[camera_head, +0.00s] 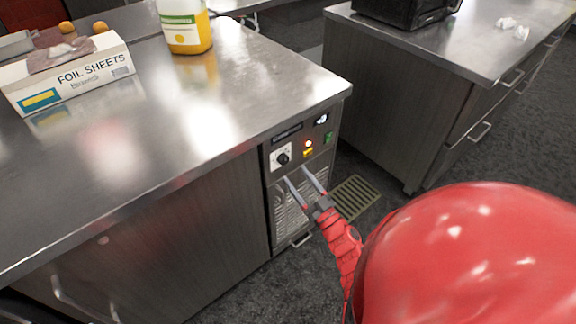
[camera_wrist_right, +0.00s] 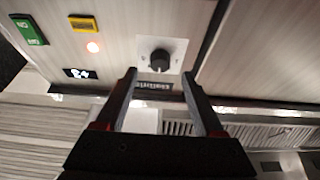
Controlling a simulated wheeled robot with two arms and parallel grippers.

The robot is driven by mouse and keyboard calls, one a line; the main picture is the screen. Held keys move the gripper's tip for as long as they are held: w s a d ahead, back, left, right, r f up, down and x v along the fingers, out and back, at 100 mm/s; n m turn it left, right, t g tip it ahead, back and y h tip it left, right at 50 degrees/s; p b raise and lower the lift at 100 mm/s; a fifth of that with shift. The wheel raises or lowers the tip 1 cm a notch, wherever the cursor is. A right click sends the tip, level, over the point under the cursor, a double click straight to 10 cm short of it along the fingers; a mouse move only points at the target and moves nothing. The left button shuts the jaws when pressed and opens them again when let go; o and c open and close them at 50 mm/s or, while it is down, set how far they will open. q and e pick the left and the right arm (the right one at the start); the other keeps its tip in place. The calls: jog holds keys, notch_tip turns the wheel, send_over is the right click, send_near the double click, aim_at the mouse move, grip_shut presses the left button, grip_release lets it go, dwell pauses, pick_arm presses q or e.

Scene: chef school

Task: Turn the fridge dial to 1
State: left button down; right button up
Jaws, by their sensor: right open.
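The fridge dial (camera_head: 283,158) is a black knob on a white square plate, on the fridge control panel (camera_head: 318,147) at the counter's front corner. In the right wrist view the dial (camera_wrist_right: 160,60) sits ahead of the fingertips, centred between them. My right gripper (camera_head: 296,174) is open and empty, just in front of and below the dial in the head view. It also shows in the right wrist view (camera_wrist_right: 160,74). I see no contact with the knob. The dial's marks are too small to read. My left gripper is not in view.
Beside the dial are a lit red lamp (camera_head: 309,144), a yellow switch (camera_head: 308,153), a green switch (camera_head: 328,137) and a small display (camera_head: 322,119). A foil sheets box (camera_head: 70,85) and a yellow bottle (camera_head: 186,27) stand on the counter (camera_head: 200,95). Another counter (camera_head: 455,50) stands to the right.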

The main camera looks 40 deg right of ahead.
aim_at(286, 163)
jog(key=x, duration=0.5)
grip_shut()
dwell(0.3)
